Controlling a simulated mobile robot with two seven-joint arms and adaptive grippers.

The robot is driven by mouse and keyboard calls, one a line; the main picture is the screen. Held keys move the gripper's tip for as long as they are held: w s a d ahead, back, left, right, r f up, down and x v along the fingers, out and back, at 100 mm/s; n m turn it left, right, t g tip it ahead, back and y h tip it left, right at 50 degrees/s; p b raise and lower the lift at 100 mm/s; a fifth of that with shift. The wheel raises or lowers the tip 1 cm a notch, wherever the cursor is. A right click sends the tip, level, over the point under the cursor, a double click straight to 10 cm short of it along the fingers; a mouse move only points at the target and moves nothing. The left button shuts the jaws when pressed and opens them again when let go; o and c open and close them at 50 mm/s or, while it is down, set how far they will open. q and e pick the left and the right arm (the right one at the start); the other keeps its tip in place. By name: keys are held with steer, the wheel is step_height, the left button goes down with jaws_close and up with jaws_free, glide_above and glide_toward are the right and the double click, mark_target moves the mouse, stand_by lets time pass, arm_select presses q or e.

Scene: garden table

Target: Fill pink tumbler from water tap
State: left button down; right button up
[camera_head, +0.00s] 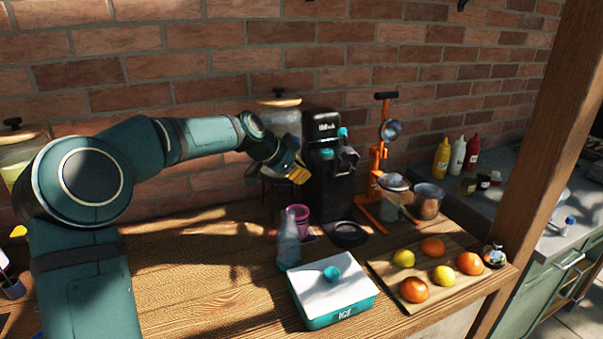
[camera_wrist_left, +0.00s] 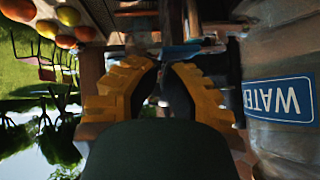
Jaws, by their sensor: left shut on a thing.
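The pink tumbler (camera_head: 303,211) stands upright on the wooden table, below my left gripper and partly behind a clear bottle. Its inside is too small to judge. The water dispenser (camera_head: 281,118) is a glass jar with a wooden lid against the brick wall; its WATER label (camera_wrist_left: 281,99) shows in the left wrist view. My left gripper (camera_head: 296,172) has yellow fingers and is in front of the dispenser's lower part. In the left wrist view its fingers (camera_wrist_left: 165,68) close around the blue-looking water tap (camera_wrist_left: 184,52), which is mostly hidden. My right gripper is not in view.
A black drink machine (camera_head: 326,185) stands right of the tumbler. The clear bottle (camera_head: 289,245) and a white-topped teal box (camera_head: 332,286) are in front. An orange press (camera_head: 377,160) and a fruit board (camera_head: 450,252) lie to the right. The table's front left is mostly clear.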

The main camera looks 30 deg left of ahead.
arm_select(q)
steer(key=v, duration=1.1)
steer(key=shift+s, duration=0.15)
steer(key=shift+r, duration=0.1)
